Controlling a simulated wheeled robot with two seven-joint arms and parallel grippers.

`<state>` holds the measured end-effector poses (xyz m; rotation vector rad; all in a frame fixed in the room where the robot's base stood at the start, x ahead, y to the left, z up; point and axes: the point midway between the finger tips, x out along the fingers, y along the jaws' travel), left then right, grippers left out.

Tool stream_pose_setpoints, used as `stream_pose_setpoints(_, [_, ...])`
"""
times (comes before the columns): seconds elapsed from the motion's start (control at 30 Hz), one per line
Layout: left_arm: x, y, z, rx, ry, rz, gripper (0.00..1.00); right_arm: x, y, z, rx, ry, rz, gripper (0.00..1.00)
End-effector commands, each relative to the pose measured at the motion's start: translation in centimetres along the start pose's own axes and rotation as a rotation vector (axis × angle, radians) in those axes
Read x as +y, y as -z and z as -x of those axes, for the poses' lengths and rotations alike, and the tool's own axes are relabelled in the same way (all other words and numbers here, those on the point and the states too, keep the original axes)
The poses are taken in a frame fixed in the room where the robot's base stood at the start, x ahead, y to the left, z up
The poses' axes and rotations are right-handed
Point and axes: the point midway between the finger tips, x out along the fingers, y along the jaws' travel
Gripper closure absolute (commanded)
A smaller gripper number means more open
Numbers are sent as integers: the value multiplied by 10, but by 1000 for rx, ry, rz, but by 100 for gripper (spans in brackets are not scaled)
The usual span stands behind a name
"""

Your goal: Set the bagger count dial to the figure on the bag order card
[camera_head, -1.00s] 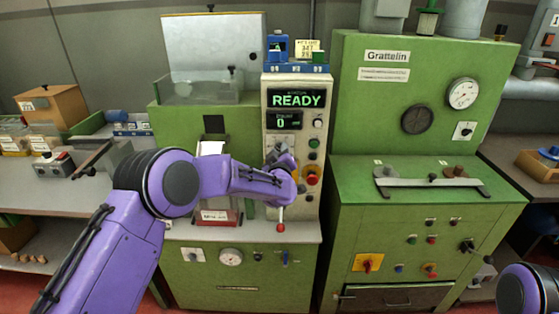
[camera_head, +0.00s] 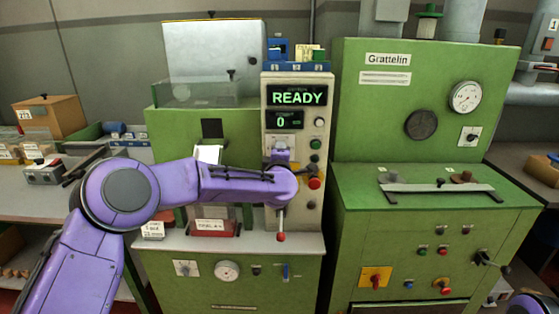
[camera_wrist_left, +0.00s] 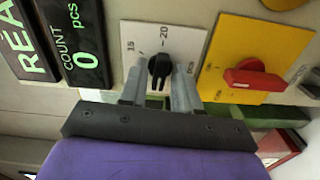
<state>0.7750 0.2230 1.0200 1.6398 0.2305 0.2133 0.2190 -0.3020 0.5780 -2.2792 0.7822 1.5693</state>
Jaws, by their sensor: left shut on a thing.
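The count dial is a black knob (camera_wrist_left: 160,68) on a white plate (camera_wrist_left: 191,44) marked 15, 20 and pcs, in the left wrist view. My left gripper (camera_wrist_left: 159,92) is shut on the knob, one grey finger on each side. I cannot tell its exact setting. In the head view my left gripper (camera_head: 281,151) is at the bagger panel (camera_head: 312,150) and hides the dial. The displays read READY (camera_head: 298,95) and COUNT 0 (camera_head: 284,120). My right gripper is out of view.
A red switch on a yellow plate (camera_wrist_left: 254,77) sits close right of the dial in the wrist view. A red-tipped lever (camera_head: 281,236) hangs below my left gripper. The green Grattelin machine (camera_head: 385,120) stands to the right.

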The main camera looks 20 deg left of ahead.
Motion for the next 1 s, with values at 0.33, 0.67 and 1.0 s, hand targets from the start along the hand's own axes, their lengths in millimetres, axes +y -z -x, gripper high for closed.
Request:
stream_pose_setpoints(0.33, [-3, 0, 0, 0, 5, 89, 99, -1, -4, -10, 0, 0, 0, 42])
stream_pose_setpoints(0.67, [-3, 0, 0, 0, 6, 97, 99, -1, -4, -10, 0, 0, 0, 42])
stream_pose_setpoints(1.0, [-2, 0, 0, 0, 3, 96, 60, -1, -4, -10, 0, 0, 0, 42])
